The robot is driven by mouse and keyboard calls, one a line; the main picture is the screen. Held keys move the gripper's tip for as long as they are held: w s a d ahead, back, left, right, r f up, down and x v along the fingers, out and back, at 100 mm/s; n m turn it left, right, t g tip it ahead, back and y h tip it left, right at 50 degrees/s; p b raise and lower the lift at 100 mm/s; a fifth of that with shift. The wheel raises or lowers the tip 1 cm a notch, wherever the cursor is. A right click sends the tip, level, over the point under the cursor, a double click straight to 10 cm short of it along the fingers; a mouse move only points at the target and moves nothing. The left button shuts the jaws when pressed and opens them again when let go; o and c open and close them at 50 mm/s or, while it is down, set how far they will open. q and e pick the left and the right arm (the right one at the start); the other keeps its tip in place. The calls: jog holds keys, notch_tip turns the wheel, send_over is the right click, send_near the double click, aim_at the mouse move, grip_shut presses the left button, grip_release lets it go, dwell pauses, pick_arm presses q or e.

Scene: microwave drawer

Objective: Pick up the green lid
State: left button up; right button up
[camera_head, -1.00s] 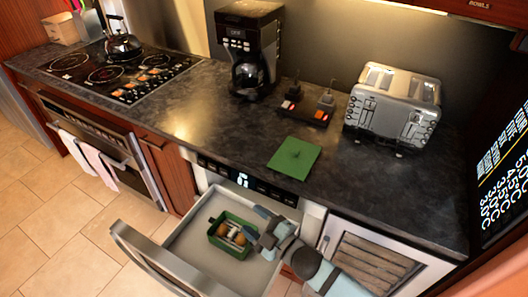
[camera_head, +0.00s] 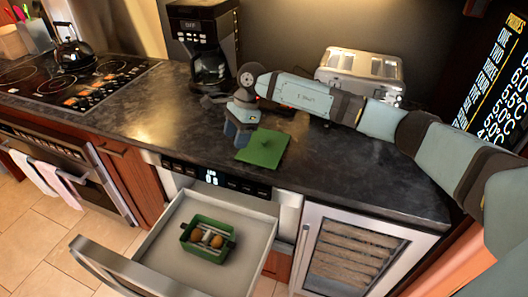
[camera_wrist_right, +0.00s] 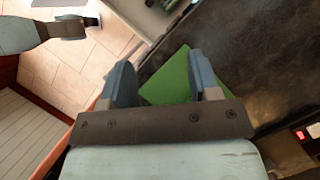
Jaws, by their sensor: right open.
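My right gripper (camera_head: 238,135) is open and empty at the lid's left edge, fingers pointing down. In the right wrist view the lid (camera_wrist_right: 172,80) shows between and beyond the two blue fingers (camera_wrist_right: 162,85), partly hidden by them. I cannot tell whether the fingers touch it. My left gripper (camera_wrist_right: 90,20) shows at the upper left of the right wrist view, away from the lid; its jaws are unclear.
The microwave drawer (camera_head: 258,243) stands open with a green container (camera_head: 207,238) holding brown round items. A coffee maker (camera_head: 203,45) and a silver toaster (camera_head: 360,68) stand behind on the counter. A kettle (camera_head: 73,50) sits on the stove at left.

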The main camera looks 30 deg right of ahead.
jog(key=w+d+r+h, duration=0.3)
jog(key=d+r+h, duration=0.15)
jog(key=d, duration=0.45)
send_over(264, 140)
jog(key=shift+t, duration=0.4)
jog(key=f, duration=0.6)
jog(key=shift+a+f, duration=0.2)
jog(key=shift+f, duration=0.65)
jog(key=shift+w+d+f+p, duration=0.1)
jog(key=shift+f+p, duration=0.1)
jog(key=shift+f, duration=0.7)
jog(key=shift+s+d+f+p, duration=0.1)
jog(key=shift+f+p, duration=0.1)
jog(key=shift+f, duration=0.65)
jog(key=shift+w+d+f+p, duration=0.1)
jog(key=shift+f+p, duration=0.1)
jog(key=shift+f, duration=0.7)
pick_arm(q)
jog(key=shift+s+r, duration=0.1)
jog(key=shift+r, duration=0.1)
pick_arm(e)
jog(key=c, duration=1)
